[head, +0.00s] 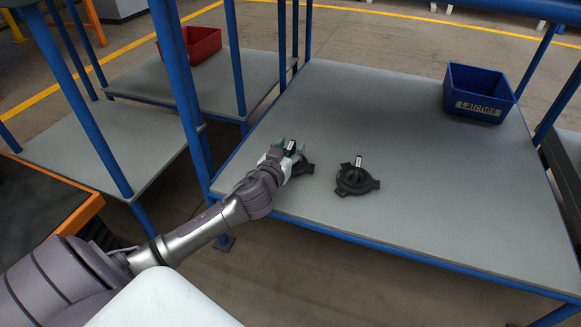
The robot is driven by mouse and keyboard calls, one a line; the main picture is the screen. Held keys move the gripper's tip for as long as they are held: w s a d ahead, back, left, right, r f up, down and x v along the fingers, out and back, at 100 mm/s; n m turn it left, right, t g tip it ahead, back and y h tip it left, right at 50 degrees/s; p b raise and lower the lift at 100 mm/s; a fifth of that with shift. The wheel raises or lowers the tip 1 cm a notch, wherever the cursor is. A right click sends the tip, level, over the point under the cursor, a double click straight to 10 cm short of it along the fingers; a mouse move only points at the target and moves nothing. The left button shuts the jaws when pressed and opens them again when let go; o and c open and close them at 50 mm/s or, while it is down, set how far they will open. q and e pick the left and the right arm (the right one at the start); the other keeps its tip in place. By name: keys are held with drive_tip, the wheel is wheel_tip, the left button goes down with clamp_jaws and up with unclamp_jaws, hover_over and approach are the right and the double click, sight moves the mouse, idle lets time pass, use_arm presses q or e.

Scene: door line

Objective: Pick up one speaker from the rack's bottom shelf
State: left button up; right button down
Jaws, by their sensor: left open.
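Two black round speakers with side tabs and a small upright post lie on the grey bottom shelf (420,190) of the blue-framed rack. The right speaker (355,182) is in full view. The left speaker (305,168) is partly hidden behind my left gripper (289,148). My left gripper is open, with its fingertips at the left speaker's post, one on each side as far as I can see. I cannot tell whether they touch it. My right gripper is not in view.
A blue bin (479,93) labelled "Latches" stands at the shelf's back right. A red bin (190,44) sits on a neighbouring rack at the left. Blue posts (180,75) rise near my left arm. The shelf's middle and right are bare.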

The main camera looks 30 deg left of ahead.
use_arm(q)
drive_tip(key=shift+w+a, duration=0.15)
drive_tip(key=shift+w, duration=0.25)
clamp_jaws()
